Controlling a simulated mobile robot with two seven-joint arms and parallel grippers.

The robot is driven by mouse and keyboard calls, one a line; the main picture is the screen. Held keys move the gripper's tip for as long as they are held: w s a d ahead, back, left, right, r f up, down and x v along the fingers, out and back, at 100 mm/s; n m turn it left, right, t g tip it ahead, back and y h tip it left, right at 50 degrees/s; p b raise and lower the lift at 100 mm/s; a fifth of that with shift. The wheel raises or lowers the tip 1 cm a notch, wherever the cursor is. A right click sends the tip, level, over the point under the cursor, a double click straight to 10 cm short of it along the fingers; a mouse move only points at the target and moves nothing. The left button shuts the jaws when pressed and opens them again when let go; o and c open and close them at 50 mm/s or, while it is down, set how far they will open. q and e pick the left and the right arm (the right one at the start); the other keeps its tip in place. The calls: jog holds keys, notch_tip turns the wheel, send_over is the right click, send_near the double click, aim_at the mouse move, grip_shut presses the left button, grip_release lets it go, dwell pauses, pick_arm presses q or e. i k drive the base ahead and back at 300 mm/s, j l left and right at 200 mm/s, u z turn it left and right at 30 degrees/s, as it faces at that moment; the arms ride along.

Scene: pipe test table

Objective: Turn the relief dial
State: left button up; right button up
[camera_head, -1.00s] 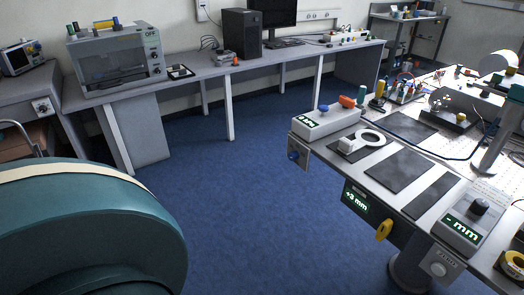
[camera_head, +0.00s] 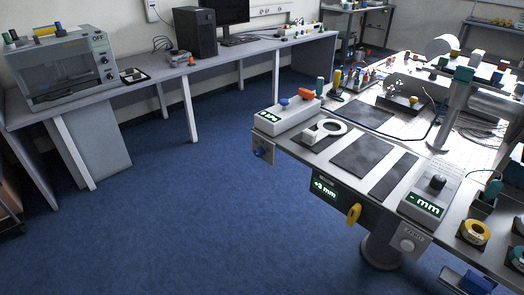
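No part in view carries a readable "relief" label, so I cannot tell which knob is the relief dial. The test table (camera_head: 330,152) stands at the right. On its front side are a blue knob (camera_head: 261,152) on a small plate at the left corner, a yellow lever (camera_head: 353,214) beside a green-lit display (camera_head: 324,188), and a round pale knob (camera_head: 407,244) on a plate at the right. A black knob (camera_head: 437,182) sits on a grey box (camera_head: 428,203) with a "- mm" display. Neither of my grippers is in view.
Another grey box (camera_head: 286,120) with blue and orange knobs stands at the table's left corner, beside a white ring-shaped part (camera_head: 325,131). Yellow rolls (camera_head: 472,232) lie at the right. A long bench (camera_head: 215,72) runs along the wall. The blue floor (camera_head: 200,215) between is clear.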

aim_at(258, 152)
jog(key=i+z, duration=0.3)
jog(key=i, duration=0.6)
